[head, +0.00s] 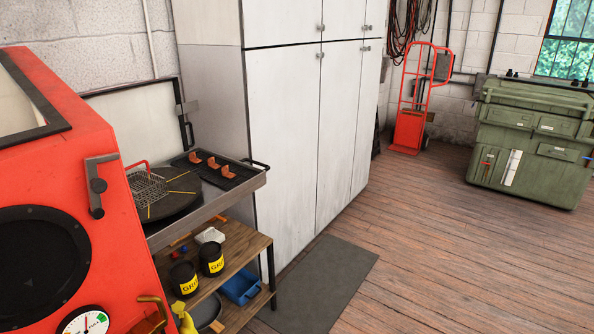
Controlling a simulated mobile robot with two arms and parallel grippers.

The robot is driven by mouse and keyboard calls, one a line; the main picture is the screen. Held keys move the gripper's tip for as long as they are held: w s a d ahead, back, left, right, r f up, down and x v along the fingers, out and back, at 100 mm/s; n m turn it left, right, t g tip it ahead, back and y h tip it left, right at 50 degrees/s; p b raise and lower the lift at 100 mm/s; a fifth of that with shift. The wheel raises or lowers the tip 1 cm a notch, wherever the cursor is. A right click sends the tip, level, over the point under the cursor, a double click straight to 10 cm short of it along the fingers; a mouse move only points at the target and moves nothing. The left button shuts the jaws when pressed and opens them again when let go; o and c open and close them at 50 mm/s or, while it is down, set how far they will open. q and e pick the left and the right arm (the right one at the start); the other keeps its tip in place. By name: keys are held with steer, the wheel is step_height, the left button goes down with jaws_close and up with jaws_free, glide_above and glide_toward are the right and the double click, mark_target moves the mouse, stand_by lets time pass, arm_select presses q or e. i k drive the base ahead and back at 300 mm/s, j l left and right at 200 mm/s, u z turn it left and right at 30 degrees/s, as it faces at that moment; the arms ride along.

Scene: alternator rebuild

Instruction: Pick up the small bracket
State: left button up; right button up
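Three orange-brown brackets lie in a row on a black ribbed mat (237,182) at the back of a metal-edged worktop. They are a left bracket (195,157), a middle bracket (213,162) and a right bracket (228,172). They look alike at this distance, and I cannot tell which is the small one. Neither of my grippers is in view.
A wire basket (147,187) with a red handle sits on a dark round plate left of the mat. A red cabinet (92,145) stands at the near left. Black tins (211,259) stand on the shelf below. Tall white cabinets (285,140) rise behind; floor at right is open.

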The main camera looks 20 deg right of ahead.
mark_target(225, 172)
steer(key=z, duration=0.15)
steer(key=i+l+u, duration=0.45)
steer(key=i+l, duration=0.2)
steer(key=i, duration=0.15)
